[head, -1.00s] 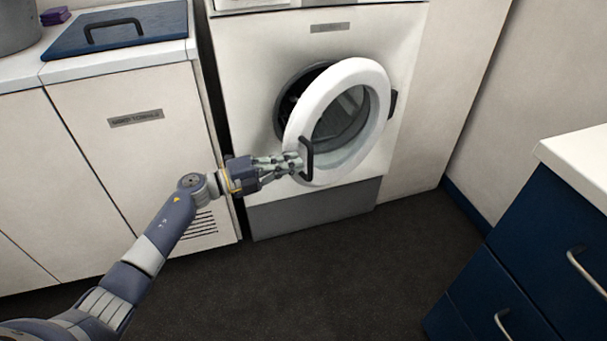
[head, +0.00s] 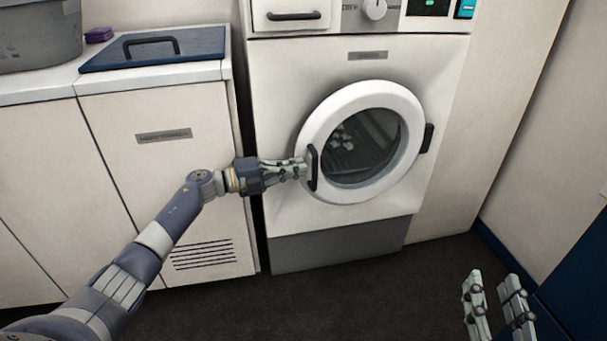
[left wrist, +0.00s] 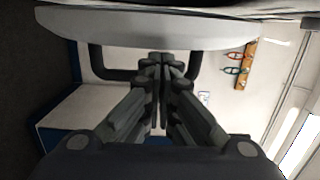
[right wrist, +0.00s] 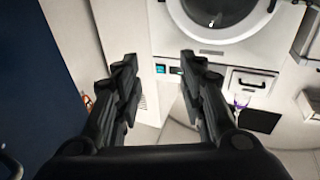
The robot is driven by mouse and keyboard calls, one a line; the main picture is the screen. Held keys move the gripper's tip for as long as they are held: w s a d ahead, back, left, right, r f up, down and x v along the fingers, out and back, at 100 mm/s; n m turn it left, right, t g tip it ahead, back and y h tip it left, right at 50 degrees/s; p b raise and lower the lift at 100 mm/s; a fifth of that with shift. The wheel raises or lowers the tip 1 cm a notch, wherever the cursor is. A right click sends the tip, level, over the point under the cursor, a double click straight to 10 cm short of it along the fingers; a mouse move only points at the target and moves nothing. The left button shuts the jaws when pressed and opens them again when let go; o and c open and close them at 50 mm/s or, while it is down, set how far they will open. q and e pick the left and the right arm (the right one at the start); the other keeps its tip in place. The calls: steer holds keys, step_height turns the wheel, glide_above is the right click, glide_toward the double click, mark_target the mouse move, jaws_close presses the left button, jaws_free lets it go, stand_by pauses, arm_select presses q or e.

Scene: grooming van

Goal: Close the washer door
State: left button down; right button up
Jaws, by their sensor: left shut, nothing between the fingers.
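The washer (head: 440,75) stands at the centre of the head view. Its round white door (head: 318,125) lies flush over the opening, or very nearly so; I cannot tell whether it is latched. The door's dark handle (head: 313,168) is on its left side. My left gripper (head: 303,168) is shut and empty, its fingertips at the handle. In the left wrist view the shut fingers (left wrist: 160,62) reach the handle (left wrist: 117,75) beside the pale door rim (left wrist: 150,28). My right gripper (head: 500,300) is open and empty at the lower right; its spread fingers show in the right wrist view (right wrist: 158,75).
A white cabinet (head: 165,185) with a blue lid (head: 200,45) stands left of the washer. A grey tub (head: 38,40) and a purple item (head: 98,34) sit behind. A blue cabinet (head: 580,270) stands at the right. The dark floor (head: 360,290) in front is clear.

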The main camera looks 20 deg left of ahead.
arm_select(q)
steer(key=shift+w+a, duration=0.3)
steer(key=shift+a, duration=0.05)
arm_select(e)
steer(key=shift+r+t, duration=0.4)
steer(key=shift+r, duration=0.25)
